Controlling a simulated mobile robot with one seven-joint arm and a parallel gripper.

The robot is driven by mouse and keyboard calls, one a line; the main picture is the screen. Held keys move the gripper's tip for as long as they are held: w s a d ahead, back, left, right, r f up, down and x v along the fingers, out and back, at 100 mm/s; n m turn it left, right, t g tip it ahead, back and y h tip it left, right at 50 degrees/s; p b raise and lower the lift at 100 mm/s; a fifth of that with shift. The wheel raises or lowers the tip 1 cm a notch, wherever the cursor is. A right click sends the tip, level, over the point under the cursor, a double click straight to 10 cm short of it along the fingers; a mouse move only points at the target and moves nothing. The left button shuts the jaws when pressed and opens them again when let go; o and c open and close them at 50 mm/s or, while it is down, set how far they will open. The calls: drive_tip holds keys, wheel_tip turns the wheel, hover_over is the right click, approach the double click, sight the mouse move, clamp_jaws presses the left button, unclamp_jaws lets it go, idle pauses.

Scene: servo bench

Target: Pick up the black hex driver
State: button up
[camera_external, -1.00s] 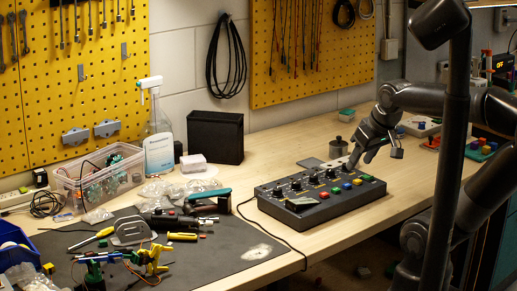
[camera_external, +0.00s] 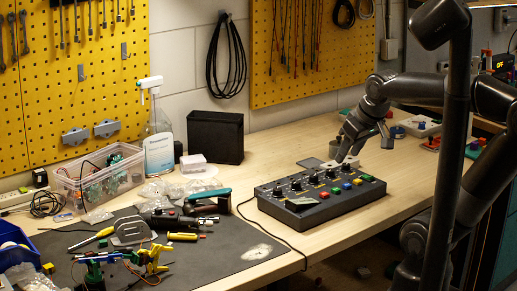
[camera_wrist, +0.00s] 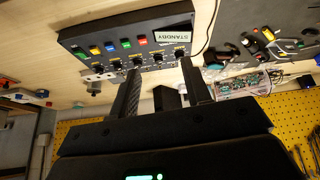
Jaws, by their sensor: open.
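I cannot single out the black hex driver for certain. A dark cylindrical tool (camera_external: 168,220) lies among the tools on the dark work mat (camera_external: 225,262) in the external view, and is too small to identify. My gripper (camera_external: 346,157) is far to the right of the mat, above the bench just behind the control box (camera_external: 318,213). In the wrist view my gripper (camera_wrist: 160,66) has its two dark fingers apart with nothing held between them. The control box (camera_wrist: 100,33) lies beyond the fingertips there, and the mat with tools shows at the upper right.
A clear parts bin (camera_external: 98,180), spray bottle (camera_external: 158,140) and black box (camera_external: 215,138) stand behind. A cable runs from the control box across the bench.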

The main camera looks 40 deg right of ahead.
drive_tip(key=w+a+r+n+y, duration=0.1)
drive_tip(key=w+a+r+n, duration=0.25)
drive_tip(key=w+a, duration=0.6)
drive_tip(key=n+g+y, duration=0.3)
drive_tip(key=n+g, duration=0.1)
drive_tip(key=n, duration=0.6)
hover_over(122, 248)
drive_tip(key=d, duration=0.2)
wheel_tip(122, 248, down, 18)
drive_tip(key=shift+s+a+f, duration=0.1)
drive_tip(key=shift+a, duration=0.05)
drive_tip(key=x, duration=0.3)
drive_tip(key=d+x, duration=0.1)
drive_tip(key=shift+s+a+f, duration=0.2)
drive_tip(key=shift+s+f, duration=0.05)
drive_tip(key=shift+f, duration=0.25)
drive_tip(key=shift+w+a+f, duration=0.1)
drive_tip(key=shift+a+f, duration=0.05)
drive_tip(key=shift+f, duration=0.2)
drive_tip(key=shift+c, duration=0.2)
